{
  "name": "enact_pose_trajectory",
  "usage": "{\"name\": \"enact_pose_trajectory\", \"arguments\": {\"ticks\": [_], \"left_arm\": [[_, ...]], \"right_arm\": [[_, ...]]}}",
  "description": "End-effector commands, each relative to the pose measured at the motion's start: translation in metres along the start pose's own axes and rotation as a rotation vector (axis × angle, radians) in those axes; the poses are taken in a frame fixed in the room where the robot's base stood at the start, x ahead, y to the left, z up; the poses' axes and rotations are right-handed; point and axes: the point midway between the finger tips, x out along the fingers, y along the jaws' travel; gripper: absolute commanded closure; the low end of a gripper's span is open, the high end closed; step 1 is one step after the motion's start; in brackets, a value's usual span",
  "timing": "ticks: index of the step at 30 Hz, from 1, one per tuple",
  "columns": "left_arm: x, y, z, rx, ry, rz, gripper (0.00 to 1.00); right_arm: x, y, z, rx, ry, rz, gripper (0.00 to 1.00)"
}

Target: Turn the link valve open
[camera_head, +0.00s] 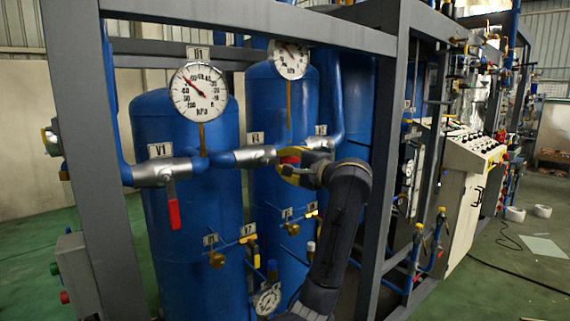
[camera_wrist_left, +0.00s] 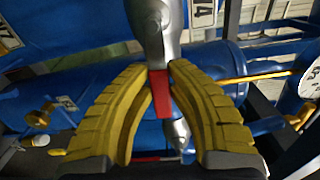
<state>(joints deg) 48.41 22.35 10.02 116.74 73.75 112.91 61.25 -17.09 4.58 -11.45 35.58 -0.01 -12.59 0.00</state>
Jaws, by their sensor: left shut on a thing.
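A silver valve body (camera_wrist_left: 155,35) with a red handle (camera_wrist_left: 160,95) sits on the blue pipe in the left wrist view. My left gripper (camera_wrist_left: 160,72) has its yellow fingers closed on both sides of this handle, close to the valve body. In the head view, my left gripper (camera_head: 290,165) is at the upper pipe in front of the second blue tank, with a little red of the handle showing between its fingers. The fingers and wrist hide most of the handle, so its exact angle is hard to tell. My right gripper is not in view.
Another silver valve (camera_head: 152,174), labelled V1, has a red handle (camera_head: 174,214) hanging down. Round gauges (camera_head: 199,92) stand above the pipe. Grey frame posts (camera_head: 392,150) flank the tanks. Small brass valves (camera_head: 217,260) sit lower down.

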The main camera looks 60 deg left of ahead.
Motion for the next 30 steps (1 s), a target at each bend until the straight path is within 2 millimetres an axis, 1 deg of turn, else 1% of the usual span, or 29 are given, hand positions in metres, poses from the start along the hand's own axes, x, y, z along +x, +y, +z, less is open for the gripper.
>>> {"name": "enact_pose_trajectory", "arguments": {"ticks": [15, 16, 21, 30], "left_arm": [[0.0004, -0.0014, 0.0007, -0.015, -0.002, -0.001, 1.00], [0.0004, -0.0014, 0.0007, -0.015, -0.002, -0.001, 0.79], [0.0003, -0.0012, 0.0004, -0.015, -0.001, 0.000, 0.59], [-0.0015, -0.0009, -0.0001, -0.014, 0.000, 0.000, 0.58]], "right_arm": [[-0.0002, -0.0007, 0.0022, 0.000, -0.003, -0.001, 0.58], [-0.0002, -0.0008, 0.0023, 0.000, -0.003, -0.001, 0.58], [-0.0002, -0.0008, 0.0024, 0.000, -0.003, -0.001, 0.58], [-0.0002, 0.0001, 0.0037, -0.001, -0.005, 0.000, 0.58]]}}
